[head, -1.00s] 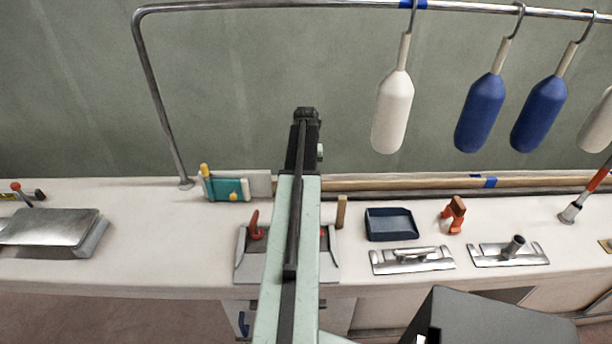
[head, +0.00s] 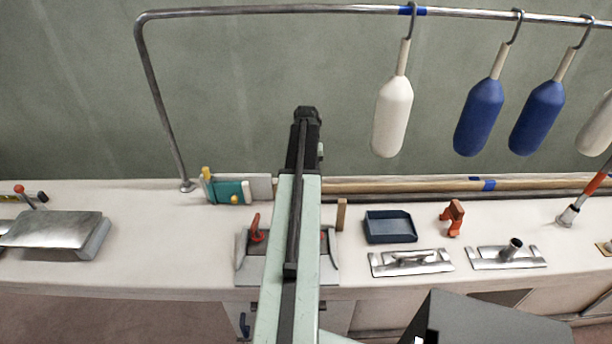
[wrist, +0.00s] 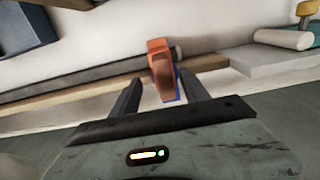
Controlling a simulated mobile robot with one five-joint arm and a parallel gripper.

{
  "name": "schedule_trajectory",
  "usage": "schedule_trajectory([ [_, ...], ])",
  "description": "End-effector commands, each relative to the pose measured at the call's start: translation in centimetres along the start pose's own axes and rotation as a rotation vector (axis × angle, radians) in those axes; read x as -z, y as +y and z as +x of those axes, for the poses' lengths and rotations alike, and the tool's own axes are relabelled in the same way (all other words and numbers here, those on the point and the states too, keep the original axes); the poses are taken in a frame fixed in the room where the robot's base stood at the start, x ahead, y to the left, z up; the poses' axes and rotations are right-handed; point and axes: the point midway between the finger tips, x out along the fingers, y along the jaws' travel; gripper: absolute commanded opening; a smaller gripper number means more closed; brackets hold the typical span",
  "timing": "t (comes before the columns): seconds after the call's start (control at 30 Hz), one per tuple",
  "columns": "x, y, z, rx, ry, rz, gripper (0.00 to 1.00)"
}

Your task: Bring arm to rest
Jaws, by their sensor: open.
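My arm reaches up the middle of the head view, over the bench to the back wall. Its dark far end (head: 306,115) stands above the bench; the fingers cannot be made out there. In the wrist view my gripper (wrist: 162,85) has its two dark fingers spread. An orange piece with a blue edge (wrist: 160,62) shows between them, with gaps on both sides, so it does not look held. Whether it rests on anything is unclear.
The white bench (head: 160,235) holds a navy tray (head: 390,227), an orange clamp (head: 453,217), metal plates and a teal block (head: 230,191). White and blue fenders (head: 392,118) hang from a rail (head: 270,9) right of my arm. A grey tray-like plate lies partly under my arm.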

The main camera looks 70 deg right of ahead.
Motion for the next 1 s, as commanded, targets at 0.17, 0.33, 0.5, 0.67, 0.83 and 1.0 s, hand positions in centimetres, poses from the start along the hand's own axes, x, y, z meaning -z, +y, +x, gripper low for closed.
schedule_trajectory([
  [0.17, 0.0, -0.1, -4.4, 0.001, 0.000, 0.000, 0.53],
  [0.33, 0.0, -0.1, -5.8, 0.001, 0.000, 0.000, 0.53],
  [0.5, 0.0, -0.1, -5.5, 0.001, 0.000, 0.000, 0.53],
  [0.67, 0.0, -0.4, -5.5, 0.001, 0.000, -0.005, 0.53],
  [0.83, 0.1, -8.1, -5.5, 0.001, 0.000, -0.114, 0.53],
  [1.0, -3.2, -22.6, -5.5, 0.001, -0.001, -0.329, 0.53],
])
